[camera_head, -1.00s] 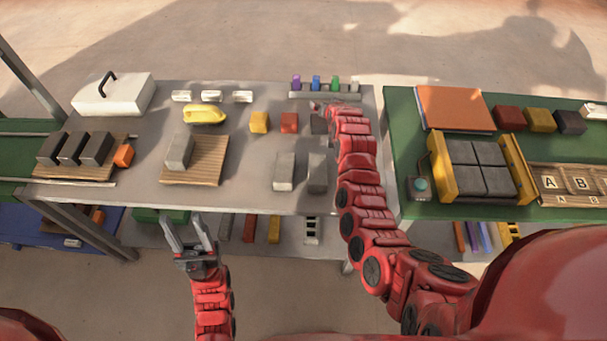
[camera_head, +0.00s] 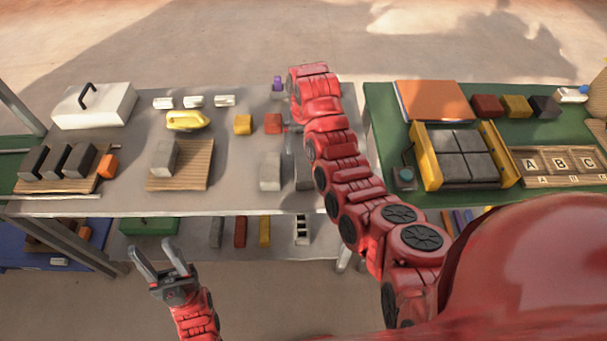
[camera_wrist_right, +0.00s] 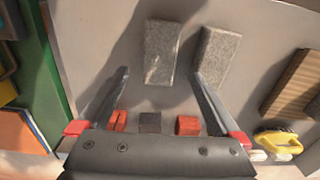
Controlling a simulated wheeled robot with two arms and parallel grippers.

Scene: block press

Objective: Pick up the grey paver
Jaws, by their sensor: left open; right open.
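Two grey blocks like pavers lie side by side on the grey table. In the head view the left paver (camera_head: 270,171) is clear, and the right paver (camera_head: 303,176) is partly behind my right arm. In the right wrist view both show ahead of the fingers, one left (camera_wrist_right: 163,50) and one right (camera_wrist_right: 216,56). My right gripper (camera_wrist_right: 161,73) is open and empty, its fingers spread toward them; in the head view my arm mostly hides it. Another grey block (camera_head: 163,158) stands on a wooden board (camera_head: 194,165). My left gripper (camera_head: 156,247) is open and empty in front of the table.
A red block (camera_head: 273,123), a yellow block (camera_head: 243,124) and a yellow tool (camera_head: 187,121) lie behind the pavers. A small dark cube (camera_wrist_right: 150,122) shows below the pavers in the wrist view. The green table (camera_head: 385,130) stands to the right.

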